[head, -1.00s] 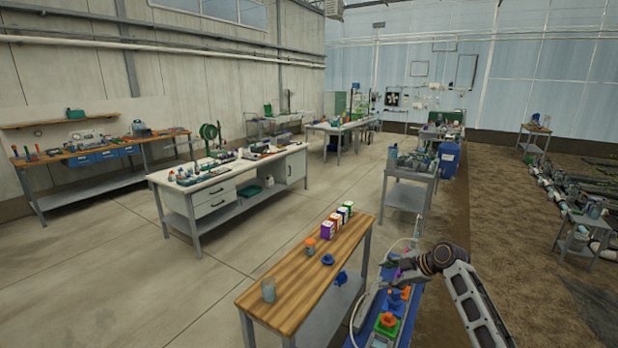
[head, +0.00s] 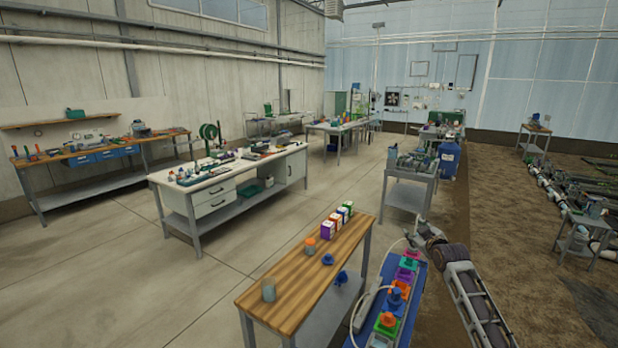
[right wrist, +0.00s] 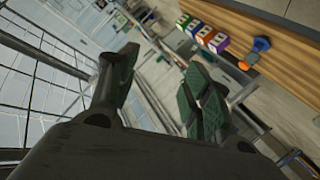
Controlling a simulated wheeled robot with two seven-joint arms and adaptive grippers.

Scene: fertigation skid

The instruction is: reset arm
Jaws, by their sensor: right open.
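My right gripper (head: 416,236) is small in the head view, beyond the far end of the blue skid (head: 410,312), with my right arm coming in from the lower right. In the right wrist view its two dark green-padded fingers (right wrist: 160,92) stand wide apart with nothing between them. On the skid are a green block (head: 386,327) with an orange part, a blue part (head: 397,296) and a magenta block (head: 408,264). My left gripper is not in view.
A grey cart (head: 405,195) stands beyond. Open floor lies left of the bench.

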